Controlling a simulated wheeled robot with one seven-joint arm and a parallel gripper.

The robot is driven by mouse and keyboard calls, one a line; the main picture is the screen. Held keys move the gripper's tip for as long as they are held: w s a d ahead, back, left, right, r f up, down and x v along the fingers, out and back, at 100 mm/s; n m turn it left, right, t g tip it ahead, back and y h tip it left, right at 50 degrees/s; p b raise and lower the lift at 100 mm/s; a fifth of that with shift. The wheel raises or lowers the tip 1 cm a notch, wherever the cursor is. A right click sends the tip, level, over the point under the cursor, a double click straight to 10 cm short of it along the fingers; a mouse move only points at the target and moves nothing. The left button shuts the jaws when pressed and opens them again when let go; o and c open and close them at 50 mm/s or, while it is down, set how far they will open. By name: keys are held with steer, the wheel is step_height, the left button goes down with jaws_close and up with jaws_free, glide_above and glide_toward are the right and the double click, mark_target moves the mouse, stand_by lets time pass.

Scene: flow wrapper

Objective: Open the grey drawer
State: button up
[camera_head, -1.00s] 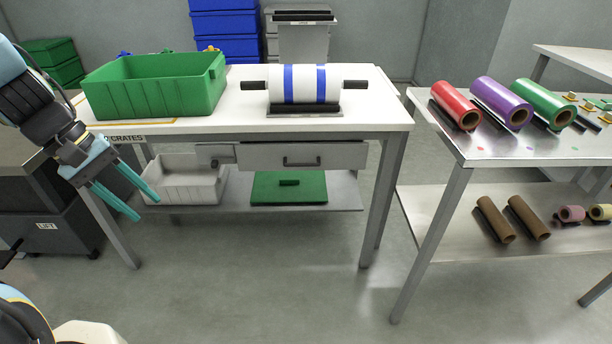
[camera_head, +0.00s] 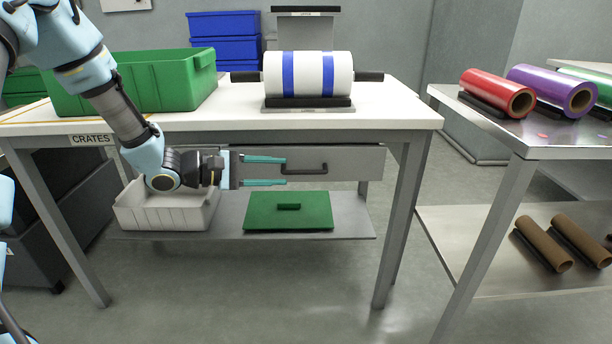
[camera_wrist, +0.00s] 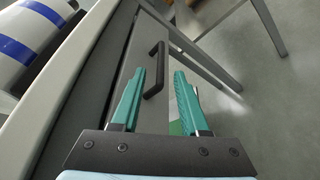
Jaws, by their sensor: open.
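The grey drawer (camera_head: 340,160) is under the white table top and looks shut. Its dark bar handle (camera_head: 304,170) is on the front face. My gripper (camera_head: 286,171) is in front of the drawer, level with the handle and just left of it in the head view. Its two teal fingers are apart with nothing between them. In the wrist view the handle (camera_wrist: 154,69) lies ahead of the open fingers (camera_wrist: 162,95), nearer the left one, on the drawer front (camera_wrist: 125,75). I cannot tell whether a fingertip touches the handle.
A striped roll (camera_head: 308,75) and green crate (camera_head: 150,82) stand on the table (camera_head: 400,108). Below, a white bin (camera_head: 165,212) and green board (camera_head: 288,220) lie on the lower shelf. A table with coloured rolls (camera_head: 500,95) stands to the right.

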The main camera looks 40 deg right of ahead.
mark_target(298, 172)
steer(key=x, duration=0.7)
steer(key=shift+s+d+f+b, duration=0.1)
steer(key=shift+d+b, duration=0.2)
steer(key=shift+b, duration=0.05)
jaws_close()
stand_by(1.0)
